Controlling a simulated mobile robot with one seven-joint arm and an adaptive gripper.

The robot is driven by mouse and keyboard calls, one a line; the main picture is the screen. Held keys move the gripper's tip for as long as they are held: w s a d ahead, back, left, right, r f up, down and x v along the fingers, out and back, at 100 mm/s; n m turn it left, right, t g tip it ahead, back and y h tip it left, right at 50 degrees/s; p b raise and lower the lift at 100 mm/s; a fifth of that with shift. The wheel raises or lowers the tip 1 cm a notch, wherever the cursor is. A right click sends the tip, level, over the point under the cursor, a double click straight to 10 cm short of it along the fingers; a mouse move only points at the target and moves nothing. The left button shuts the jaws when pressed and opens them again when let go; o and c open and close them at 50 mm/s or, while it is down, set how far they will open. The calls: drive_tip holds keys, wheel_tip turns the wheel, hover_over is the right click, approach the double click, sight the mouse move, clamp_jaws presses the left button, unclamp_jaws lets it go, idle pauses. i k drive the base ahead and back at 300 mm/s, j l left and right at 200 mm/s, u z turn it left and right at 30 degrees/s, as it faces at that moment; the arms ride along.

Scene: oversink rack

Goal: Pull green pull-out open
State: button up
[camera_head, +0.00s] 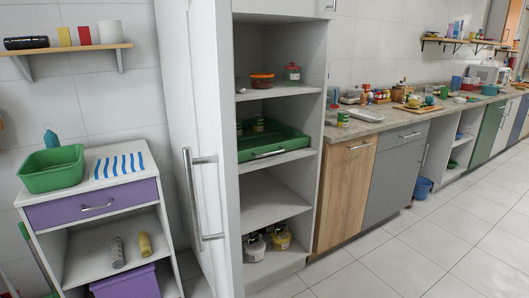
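The green pull-out (276,143) is a shallow tray inside the tall open cabinet, on a middle level. A metal bar handle (269,154) sits on its front. The front looks about level with the cabinet's front edge. Small jars (258,124) stand in or behind it at the left. My gripper is not in view, and nothing is seen touching the handle.
The tall cabinet's white door (216,150) stands open on the left, its long handle (196,200) facing out. A purple-drawer unit (90,207) with a green basin (52,168) stands further left. Tiled floor (400,255) is clear at right.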

sight(277, 137)
drive_tip(key=u, duration=0.5)
drive_tip(key=l+u, duration=0.15)
drive_tip(key=u, duration=0.8)
drive_tip(key=l+u, duration=0.15)
drive_tip(key=u, duration=0.35)
drive_tip(key=l+u, duration=0.1)
drive_tip(key=u, duration=0.85)
drive_tip(key=l+u, duration=0.1)
drive_tip(key=u, duration=0.4)
drive_tip(key=k+l+u, duration=0.2)
drive_tip(key=k+u, duration=0.65)
drive_tip(key=k, duration=0.2)
drive_tip(key=k+j+u, duration=0.2)
drive_tip(key=k+u, duration=0.25)
drive_tip(key=k+z, duration=0.1)
drive_tip(key=z, duration=0.3)
drive_tip(key=k+l+z, duration=0.1)
drive_tip(key=z, duration=0.25)
drive_tip(key=k+z, duration=0.1)
drive_tip(key=z, duration=0.75)
drive_tip(key=l+z, duration=0.1)
drive_tip(key=z, duration=0.4)
drive_tip(key=l+z, duration=0.1)
drive_tip(key=z, duration=0.8)
drive_tip(key=l+z, duration=0.1)
drive_tip(key=z, duration=0.85)
drive_tip(key=i+z, duration=0.1)
drive_tip(key=z, duration=0.35)
